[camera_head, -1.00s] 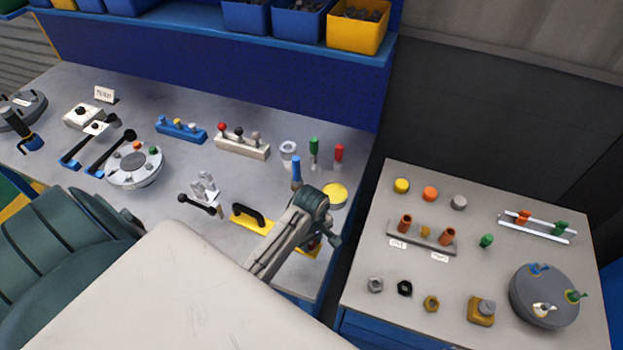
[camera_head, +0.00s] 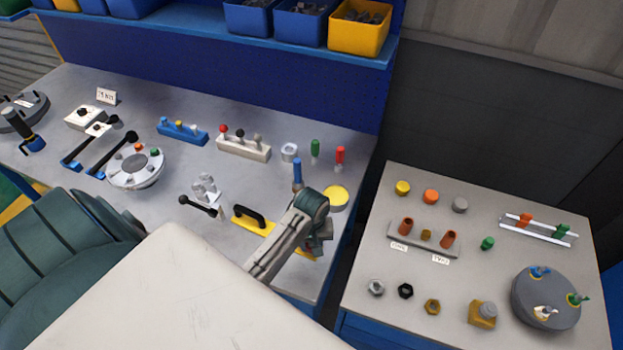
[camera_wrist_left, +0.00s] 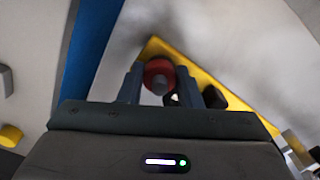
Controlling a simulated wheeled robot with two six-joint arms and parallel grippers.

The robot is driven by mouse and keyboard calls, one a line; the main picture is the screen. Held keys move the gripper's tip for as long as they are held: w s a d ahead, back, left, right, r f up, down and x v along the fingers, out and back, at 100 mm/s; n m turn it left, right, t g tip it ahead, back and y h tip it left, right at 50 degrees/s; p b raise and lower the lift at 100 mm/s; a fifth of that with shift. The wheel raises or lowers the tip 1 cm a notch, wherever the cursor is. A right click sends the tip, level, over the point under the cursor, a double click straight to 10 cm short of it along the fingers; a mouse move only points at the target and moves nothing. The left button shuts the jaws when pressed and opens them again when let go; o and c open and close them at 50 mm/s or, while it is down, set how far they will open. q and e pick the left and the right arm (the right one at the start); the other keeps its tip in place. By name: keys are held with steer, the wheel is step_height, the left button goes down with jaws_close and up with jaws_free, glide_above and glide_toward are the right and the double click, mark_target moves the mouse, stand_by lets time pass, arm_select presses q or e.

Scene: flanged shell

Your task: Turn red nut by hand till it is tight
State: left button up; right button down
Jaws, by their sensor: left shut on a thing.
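In the left wrist view the red nut (camera_wrist_left: 154,70) sits between the two fingers of my left gripper (camera_wrist_left: 160,85), around a grey stud end. My left gripper is shut on it, above a yellow plate (camera_wrist_left: 213,86). In the head view my left gripper (camera_head: 316,247) points down over the right end of the yellow plate (camera_head: 240,222), and the arm hides the nut there. How far the nut sits down its stud cannot be told. My right gripper is in neither view.
A black handle (camera_head: 254,215) stands on the yellow plate, left of my arm. A blue-handled tool (camera_head: 297,172) and a yellow round cap (camera_head: 335,197) stand close behind. The bench's right edge is near, with a gap before the second table (camera_head: 380,262).

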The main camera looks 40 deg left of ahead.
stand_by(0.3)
arm_select(q)
steer(key=o, duration=1)
step_height(320, 180, up, 8)
steer(key=shift+r+b, duration=0.1)
steer(key=shift+b, duration=1.1)
steer(key=shift+r+p, duration=1.1)
steer(key=shift+r, duration=0.25)
